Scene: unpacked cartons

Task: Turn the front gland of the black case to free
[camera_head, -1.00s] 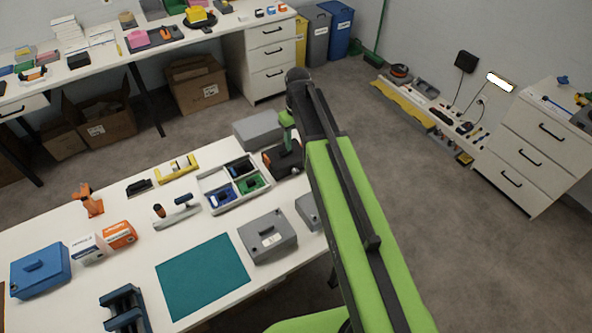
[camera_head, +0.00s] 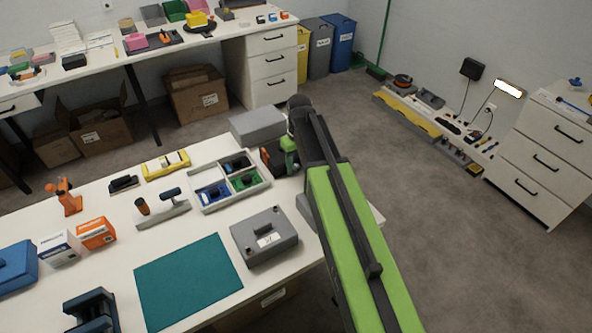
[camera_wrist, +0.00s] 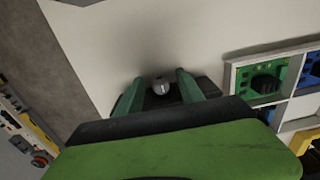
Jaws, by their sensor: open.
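The black case (camera_wrist: 207,86) shows in part in the wrist view, low behind my fingers and my own wrist parts. A small grey round gland (camera_wrist: 161,86) with a pale line across it stands at its near side. My gripper (camera_wrist: 160,77) is open, with one green finger on each side of the gland. I cannot tell whether either finger touches it. In the head view my arm hides part of a dark case (camera_head: 271,160) beside the tray, and a green finger (camera_head: 289,146) shows next to it.
A white divided tray (camera_head: 262,186) with parts stands left of the dark case; it also shows in the wrist view (camera_wrist: 228,78). A grey box (camera_head: 257,124) stands behind, a grey case (camera_head: 265,240) in front. Bare white tabletop (camera_wrist: 170,30) lies beyond the gland.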

